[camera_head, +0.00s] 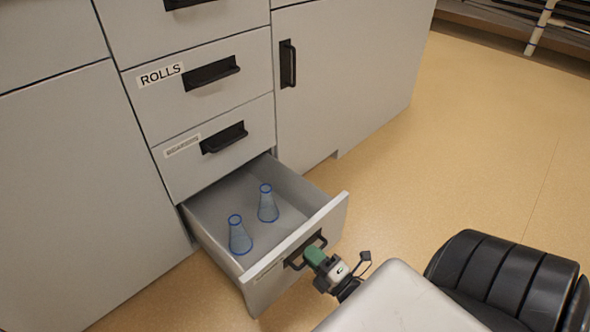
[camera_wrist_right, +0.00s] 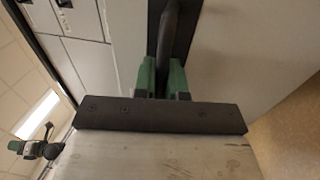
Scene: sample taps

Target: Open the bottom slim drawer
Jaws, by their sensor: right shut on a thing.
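The bottom slim drawer (camera_head: 298,238) is pulled out from the cabinet. Two blue-tinted conical flasks stand inside it, one nearer the front left (camera_head: 240,238) and one farther back (camera_head: 268,206). My right gripper (camera_head: 314,252) is at the drawer front, with its green fingers shut on the black drawer handle (camera_head: 296,262). In the right wrist view, the green fingers (camera_wrist_right: 163,76) sit on both sides of the dark handle bar (camera_wrist_right: 167,35). A gripper with green parts shows at the lower left of the right wrist view (camera_wrist_right: 18,147); its jaw state is unclear.
Above the open drawer are a closed drawer (camera_head: 212,150) with a small label and a closed drawer labelled ROLLS (camera_head: 165,92). A cabinet door (camera_head: 350,75) to the right is shut.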

